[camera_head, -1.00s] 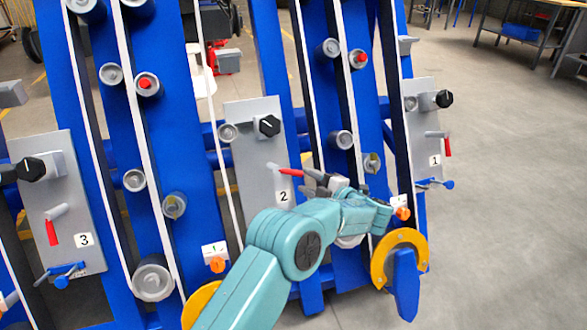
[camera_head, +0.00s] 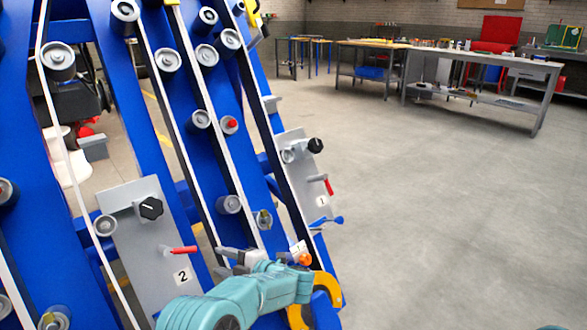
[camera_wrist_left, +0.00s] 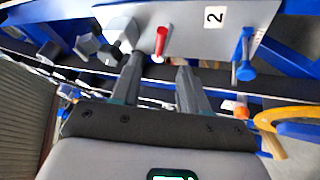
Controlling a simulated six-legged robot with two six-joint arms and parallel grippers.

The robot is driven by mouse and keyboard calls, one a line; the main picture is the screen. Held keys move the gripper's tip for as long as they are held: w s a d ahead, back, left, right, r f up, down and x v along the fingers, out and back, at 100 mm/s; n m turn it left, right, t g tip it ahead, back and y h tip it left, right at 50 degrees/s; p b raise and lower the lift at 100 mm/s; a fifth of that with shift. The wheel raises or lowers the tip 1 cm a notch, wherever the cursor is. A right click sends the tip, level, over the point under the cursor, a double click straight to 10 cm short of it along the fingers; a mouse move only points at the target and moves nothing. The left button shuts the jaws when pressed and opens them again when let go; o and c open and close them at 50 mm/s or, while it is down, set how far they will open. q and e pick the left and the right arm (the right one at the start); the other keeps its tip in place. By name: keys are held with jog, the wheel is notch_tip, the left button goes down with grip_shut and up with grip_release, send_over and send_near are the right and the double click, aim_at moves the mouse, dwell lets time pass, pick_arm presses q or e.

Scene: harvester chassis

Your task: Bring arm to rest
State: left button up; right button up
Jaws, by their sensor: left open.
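My left arm comes in from the bottom of the head view. Its left gripper (camera_head: 232,257) is just right of the red-handled lever (camera_head: 182,250) on grey panel 2 (camera_head: 138,228), apart from it in the picture. In the left wrist view the gripper (camera_wrist_left: 158,70) has its two fingers spread with nothing between them. The red lever (camera_wrist_left: 161,40) shows beyond the fingertips there, and panel 2 (camera_wrist_left: 185,22) lies behind it. My right gripper is not in view.
The blue chassis (camera_head: 195,150) with rollers fills the left side. Panel 1 (camera_head: 300,175) has a black knob (camera_head: 315,145) and red lever (camera_head: 328,186). A yellow curved part (camera_head: 328,287) is close to my arm. Open floor (camera_head: 440,200) lies right; workbenches (camera_head: 480,70) stand behind.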

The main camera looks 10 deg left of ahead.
pick_arm(q)
notch_tip(320, 180, down, 13)
jog(key=d+m+t+h, duration=0.1)
jog(key=m+t+h, duration=0.4)
jog(key=m+h, duration=0.5)
jog(key=s+d+f+m+g+h, duration=0.2)
jog(key=s+d+f+m+h, duration=0.25)
jog(key=s+f+m, duration=0.4)
jog(key=s+d+f+m+g+h, duration=0.2)
jog(key=s+d+m+g, duration=0.15)
jog(key=s, duration=1.05)
jog(key=s+d+f+m+g+h, duration=0.25)
jog(key=s+d+g, duration=0.2)
jog(key=s, duration=0.85)
notch_tip(320, 180, up, 30)
jog(key=p, duration=3)
jog(key=shift+a+f, duration=0.2)
jog(key=shift+f, duration=0.1)
